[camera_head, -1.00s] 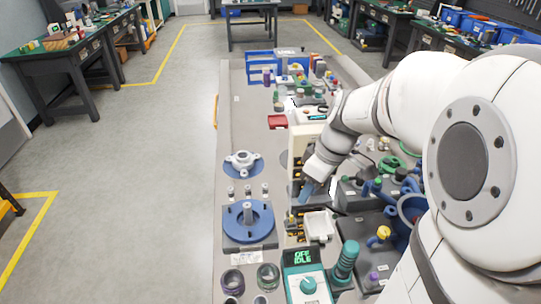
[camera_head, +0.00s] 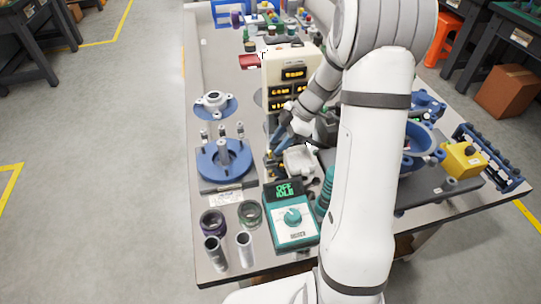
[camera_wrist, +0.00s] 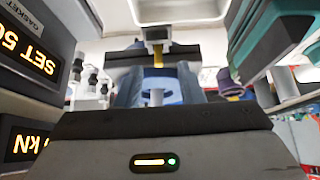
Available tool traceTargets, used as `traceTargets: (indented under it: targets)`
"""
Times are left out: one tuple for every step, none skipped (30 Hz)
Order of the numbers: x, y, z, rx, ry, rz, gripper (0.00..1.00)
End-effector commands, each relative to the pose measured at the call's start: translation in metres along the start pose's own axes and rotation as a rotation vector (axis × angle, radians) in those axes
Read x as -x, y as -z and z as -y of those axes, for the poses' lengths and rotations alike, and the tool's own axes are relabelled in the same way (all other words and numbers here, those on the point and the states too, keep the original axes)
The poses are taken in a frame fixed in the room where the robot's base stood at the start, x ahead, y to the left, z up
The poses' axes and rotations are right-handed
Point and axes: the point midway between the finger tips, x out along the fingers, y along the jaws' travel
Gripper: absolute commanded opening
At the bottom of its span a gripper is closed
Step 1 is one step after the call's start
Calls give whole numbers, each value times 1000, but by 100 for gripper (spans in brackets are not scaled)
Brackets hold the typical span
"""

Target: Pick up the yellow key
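In the wrist view a narrow yellow piece (camera_wrist: 158,60), which looks like the yellow key, shows in the gap between the dark fingertips of my gripper (camera_wrist: 157,67). A small grey block sits just above it in the picture. I cannot tell whether the fingers touch the yellow piece. In the head view my gripper (camera_head: 278,140) points down and left, low beside the cream instrument tower. The key cannot be made out clearly there.
The cream tower with amber displays (camera_head: 294,72) stands close to my gripper. A white tray (camera_head: 300,161), a teal tester reading OFF IDLE (camera_head: 291,215) and a blue round fixture with a post (camera_head: 223,160) are nearby. The bench's left edge strip is bare.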

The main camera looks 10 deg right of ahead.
Motion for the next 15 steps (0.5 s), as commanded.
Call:
traceTargets:
  targets:
    - [-9, 2, 0, -1, 5, -2, 35]
    - [-14, 2, -1, -1, 4, -2, 35]
    - [-20, 2, -1, 0, 4, -1, 35]
    - [-24, 2, -1, 0, 4, -1, 35]
    - [-27, 2, -1, 0, 3, -1, 35]
    - [-30, 2, -2, 0, 1, 0, 35]
    - [-32, 2, -2, -1, 1, 1, 35]
    - [-34, 2, -2, -1, 0, 1, 35]
    - [-35, 2, -2, 0, 0, 1, 35]
    - [-35, 2, -2, 0, 0, 1, 35]
    - [-35, 2, -2, 0, 0, 1, 35]
    - [-35, 2, -2, 0, 0, 1, 35]
    - [-35, 2, -2, 0, 0, 1, 35]
    - [-35, 2, -2, 0, 0, 1, 35]
    - [-35, 2, -2, 0, 0, 1, 35]
